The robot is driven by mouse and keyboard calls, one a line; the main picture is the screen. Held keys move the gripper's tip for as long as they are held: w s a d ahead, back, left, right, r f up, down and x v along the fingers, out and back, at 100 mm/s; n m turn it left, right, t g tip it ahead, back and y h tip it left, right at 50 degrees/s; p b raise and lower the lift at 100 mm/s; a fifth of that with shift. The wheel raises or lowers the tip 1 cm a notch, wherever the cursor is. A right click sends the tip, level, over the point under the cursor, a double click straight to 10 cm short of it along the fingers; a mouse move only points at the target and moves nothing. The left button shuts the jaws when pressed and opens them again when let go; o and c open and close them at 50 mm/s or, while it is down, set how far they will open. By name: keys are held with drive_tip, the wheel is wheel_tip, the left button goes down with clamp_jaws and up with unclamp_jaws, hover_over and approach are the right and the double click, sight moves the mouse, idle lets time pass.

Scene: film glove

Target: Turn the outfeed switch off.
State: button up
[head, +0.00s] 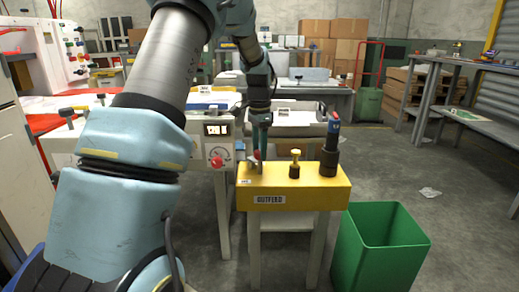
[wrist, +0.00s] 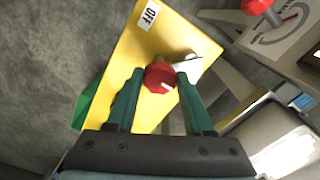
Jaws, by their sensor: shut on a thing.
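The yellow outfeed box (head: 315,187) carries an OUTFEED plate on its front. Its red switch knob (wrist: 158,78) sits between the two green fingers of my gripper (wrist: 161,84), which is shut on it. A white mark shows on the knob's lower right part in the wrist view. An OFF label (wrist: 150,14) lies on the yellow top, away from the fingers. Another white label (wrist: 192,62) beside the knob is partly covered by a finger, and I cannot read it. In the head view my gripper (head: 256,152) points down at the box's left end.
A red knob with a dial (head: 216,161) is on the machine to the left. A green bin (head: 379,255) stands at right.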

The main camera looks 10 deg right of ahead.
clamp_jaws()
drive_tip(key=shift+p, duration=0.3)
drive_tip(key=n+p, duration=0.2)
drive_tip(key=shift+s+r+n+p, duration=0.1)
drive_tip(key=shift+r+n+p, duration=0.15)
drive_tip(key=shift+n+p, duration=0.15)
drive_tip(key=n+p, duration=0.5)
drive_tip(key=n, duration=0.1)
drive_tip(key=shift+d, duration=0.1)
drive_tip(key=n+p, duration=0.3)
drive_tip(key=n, duration=0.2)
drive_tip(key=shift+f+n+p, duration=0.1)
drive_tip(key=shift+n+p, duration=0.2)
drive_tip(key=shift+p, duration=0.1)
drive_tip(key=shift+d+f+n+p, duration=0.1)
drive_tip(key=shift+n+p, duration=0.85)
drive_tip(key=shift+n, duration=0.85)
